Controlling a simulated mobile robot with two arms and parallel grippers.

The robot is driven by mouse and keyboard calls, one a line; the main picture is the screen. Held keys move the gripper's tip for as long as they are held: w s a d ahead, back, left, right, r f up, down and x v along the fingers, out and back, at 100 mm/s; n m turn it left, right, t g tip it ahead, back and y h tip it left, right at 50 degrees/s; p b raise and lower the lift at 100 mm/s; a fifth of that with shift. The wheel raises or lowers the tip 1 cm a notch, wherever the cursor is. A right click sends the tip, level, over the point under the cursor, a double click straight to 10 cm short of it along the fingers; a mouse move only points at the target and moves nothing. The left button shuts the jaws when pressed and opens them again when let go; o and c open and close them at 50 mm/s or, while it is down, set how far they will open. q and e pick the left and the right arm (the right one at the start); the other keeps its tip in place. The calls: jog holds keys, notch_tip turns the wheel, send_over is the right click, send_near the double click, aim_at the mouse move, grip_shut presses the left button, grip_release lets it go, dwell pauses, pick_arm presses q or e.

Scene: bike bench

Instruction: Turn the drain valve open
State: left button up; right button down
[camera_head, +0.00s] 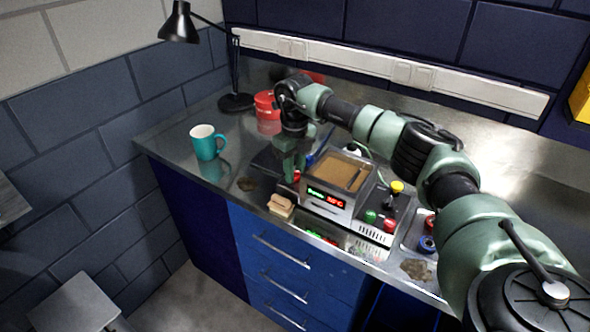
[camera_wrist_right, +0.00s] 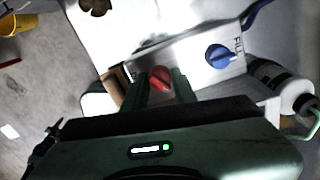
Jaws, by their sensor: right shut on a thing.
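The drain valve is a red knob (camera_wrist_right: 160,78) on a metal panel in the right wrist view. A bit of red also shows beside my gripper in the head view (camera_head: 297,175). My right gripper (camera_wrist_right: 161,88) has one finger on each side of the red knob and is shut on it. In the head view my right gripper (camera_head: 289,172) points down at the left side of a metal bath (camera_head: 336,189) with a lit display. A blue knob (camera_wrist_right: 221,56) marked FILL sits beside the red one. My left gripper is not in view.
A teal mug (camera_head: 206,143), red tub (camera_head: 268,113) and black lamp (camera_head: 236,101) stand on the metal bench. A wood-topped block (camera_head: 281,205) lies near the front edge. Green, red and yellow buttons (camera_head: 390,225) sit right of the bath. A bottle (camera_wrist_right: 275,84) shows in the wrist view.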

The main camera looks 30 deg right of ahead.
jog(key=shift+w+r+m, duration=0.1)
jog(key=shift+r+m, duration=0.05)
jog(key=shift+m, duration=0.95)
jog(key=c, duration=1.1)
grip_release()
notch_tip(320, 180, up, 8)
jog(key=shift+f+b, duration=0.15)
jog(key=shift+b, duration=0.8)
